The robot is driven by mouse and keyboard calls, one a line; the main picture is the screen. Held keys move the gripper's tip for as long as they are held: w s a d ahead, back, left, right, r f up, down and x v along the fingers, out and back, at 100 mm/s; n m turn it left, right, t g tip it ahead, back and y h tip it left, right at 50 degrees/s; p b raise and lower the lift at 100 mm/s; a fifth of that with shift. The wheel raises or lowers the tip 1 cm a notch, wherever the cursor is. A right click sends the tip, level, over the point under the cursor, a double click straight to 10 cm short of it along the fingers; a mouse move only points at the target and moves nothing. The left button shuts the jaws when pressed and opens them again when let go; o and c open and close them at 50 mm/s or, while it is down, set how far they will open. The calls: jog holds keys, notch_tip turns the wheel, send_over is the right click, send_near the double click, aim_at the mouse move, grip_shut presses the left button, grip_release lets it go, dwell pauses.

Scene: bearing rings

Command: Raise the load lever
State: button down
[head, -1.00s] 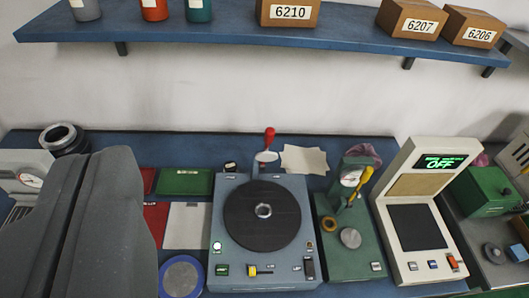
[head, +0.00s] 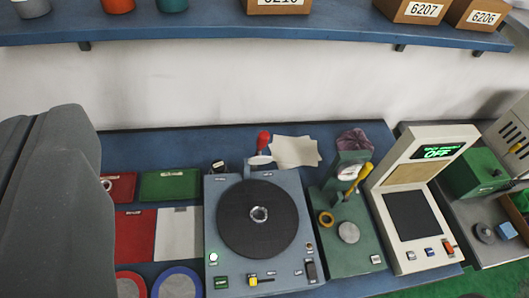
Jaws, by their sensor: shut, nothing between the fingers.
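My gripper (head: 48,140) fills the left edge of the view as two large dark grey fingers pressed together, with nothing between them. A grey machine (head: 290,270) with a round black turntable (head: 258,225) stands right of the gripper, well apart from it. A lever with a red handle (head: 263,141) stands upright at the machine's back edge. A yellow lever (head: 360,183) sits tilted on the green gauge stand (head: 345,262) to the right. I see no label that tells which of them is the load lever. The gripper touches neither.
A blue shelf (head: 230,33) with boxes and cups runs above the bench. Red and green trays (head: 170,185), mats and blue and red rings lie between gripper and machine. A display unit (head: 415,245) reading OFF stands at right. A crumpled purple cloth (head: 355,139) lies behind the gauge stand.

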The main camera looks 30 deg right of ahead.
jog(key=w+d+f+n+t+h+b, duration=0.1)
jog(key=w+d+f+n+h+b, duration=0.1)
jog(key=w+d+f+b, duration=0.3)
jog(key=w+d+f+n+t+h+b, duration=0.1)
jog(key=w+d+f+b, duration=0.15)
jog(key=f, duration=0.45)
jog(key=n+t+b, duration=0.2)
jog(key=n+t, duration=0.2)
jog(key=n, duration=1)
send_near(264, 145)
jog(key=shift+x, duration=3.4)
jog(key=shift+r, duration=0.2)
